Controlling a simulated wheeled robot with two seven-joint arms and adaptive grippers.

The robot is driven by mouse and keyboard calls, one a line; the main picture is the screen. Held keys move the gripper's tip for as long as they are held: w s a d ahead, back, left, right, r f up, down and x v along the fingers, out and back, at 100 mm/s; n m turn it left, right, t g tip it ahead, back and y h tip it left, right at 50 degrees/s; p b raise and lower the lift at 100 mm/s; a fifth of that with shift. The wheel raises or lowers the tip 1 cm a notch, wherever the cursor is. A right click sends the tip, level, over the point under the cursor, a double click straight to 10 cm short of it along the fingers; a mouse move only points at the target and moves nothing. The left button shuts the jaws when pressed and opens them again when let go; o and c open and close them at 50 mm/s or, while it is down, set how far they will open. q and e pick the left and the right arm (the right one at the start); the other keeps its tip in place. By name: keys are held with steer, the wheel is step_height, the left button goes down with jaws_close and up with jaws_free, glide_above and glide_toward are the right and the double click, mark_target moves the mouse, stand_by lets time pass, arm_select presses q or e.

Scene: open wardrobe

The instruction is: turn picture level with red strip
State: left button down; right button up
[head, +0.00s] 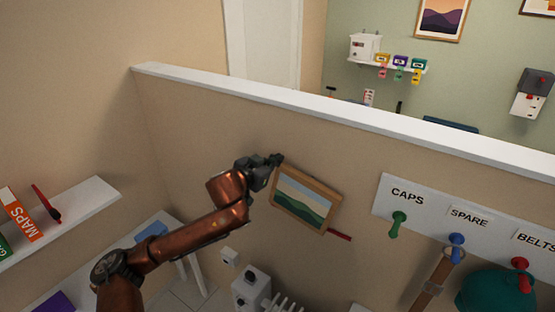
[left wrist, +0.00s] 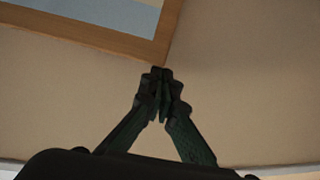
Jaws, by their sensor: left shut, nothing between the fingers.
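A wooden-framed landscape picture (head: 303,201) hangs on the low beige wall in the head view. It looks tilted, its right side lower, its edges sloping more steeply than the red strip. The red strip (head: 340,236) shows on the wall by the picture's lower right corner. My left gripper (head: 278,158) is shut and empty at the picture's upper left corner. In the left wrist view its closed fingertips (left wrist: 160,72) are beside a corner of the frame (left wrist: 160,48); I cannot tell whether they touch it. My right gripper is not in view.
A white board (head: 422,211) with coloured pegs is on the wall to the right; a brown strap and a teal cap hang there. The wall's white top ledge (head: 330,108) runs above. A shelf (head: 90,203) with a maps box is at left. White objects stand below.

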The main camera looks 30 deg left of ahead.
arm_select(q)
steer(key=shift+w+a+f+n+h+p, duration=0.1)
steer(key=shift+a+f+n+h+p, duration=0.15)
steer(key=shift+f+n, duration=0.25)
steer(key=shift+a+f+n+h+p, duration=0.2)
steer(key=shift+f+n+p, duration=0.1)
steer(key=shift+f, duration=0.35)
